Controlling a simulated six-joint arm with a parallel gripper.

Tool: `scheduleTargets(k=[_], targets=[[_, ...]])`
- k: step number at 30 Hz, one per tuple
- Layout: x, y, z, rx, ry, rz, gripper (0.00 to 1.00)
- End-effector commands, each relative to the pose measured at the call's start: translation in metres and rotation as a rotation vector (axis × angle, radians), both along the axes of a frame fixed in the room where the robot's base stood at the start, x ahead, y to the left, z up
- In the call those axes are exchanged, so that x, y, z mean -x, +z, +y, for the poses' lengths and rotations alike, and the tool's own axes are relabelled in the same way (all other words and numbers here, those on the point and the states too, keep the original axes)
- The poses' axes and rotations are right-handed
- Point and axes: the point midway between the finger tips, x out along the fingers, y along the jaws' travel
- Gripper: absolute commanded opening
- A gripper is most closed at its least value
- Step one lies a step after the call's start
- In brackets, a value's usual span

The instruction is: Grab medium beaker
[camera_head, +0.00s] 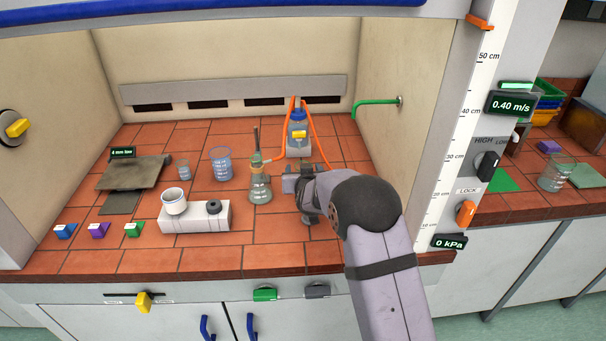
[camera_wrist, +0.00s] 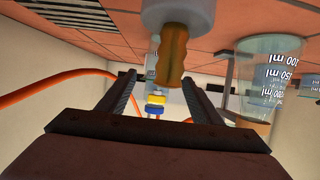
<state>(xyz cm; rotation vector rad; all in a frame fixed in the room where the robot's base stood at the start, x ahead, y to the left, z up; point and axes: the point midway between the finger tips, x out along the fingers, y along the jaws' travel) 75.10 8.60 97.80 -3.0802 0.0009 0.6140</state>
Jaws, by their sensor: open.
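Two clear beakers stand on the tiled floor of the hood in the head view: a smaller one (camera_head: 183,170) and a larger one (camera_head: 221,163) with blue markings to its right. A third beaker (camera_head: 555,173) stands on the right-hand bench. I cannot tell for sure which is the medium one. My gripper (camera_head: 289,182) is right of the conical flask (camera_head: 259,187), apart from the beakers. In the wrist view my gripper (camera_wrist: 158,78) is open, its fingers spread. The flask shows upside down at the right there (camera_wrist: 268,75).
A blue-capped bottle with orange tubes (camera_head: 298,133) stands behind my gripper. A white block (camera_head: 180,222) carries a crucible (camera_head: 174,201). Several coloured cubes lie at the front left. In the wrist view a brown-orange piece (camera_wrist: 172,52) shows between the fingers.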

Motion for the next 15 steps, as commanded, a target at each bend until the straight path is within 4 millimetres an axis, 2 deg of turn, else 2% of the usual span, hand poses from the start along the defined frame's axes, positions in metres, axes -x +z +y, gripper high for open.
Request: scheduleTargets(k=[7, 15], targets=[[-0.022, -0.007, -0.001, 0.001, 0.000, 0.000, 0.59], [-0.029, -0.011, -0.001, 0.001, 0.000, 0.000, 0.59]])
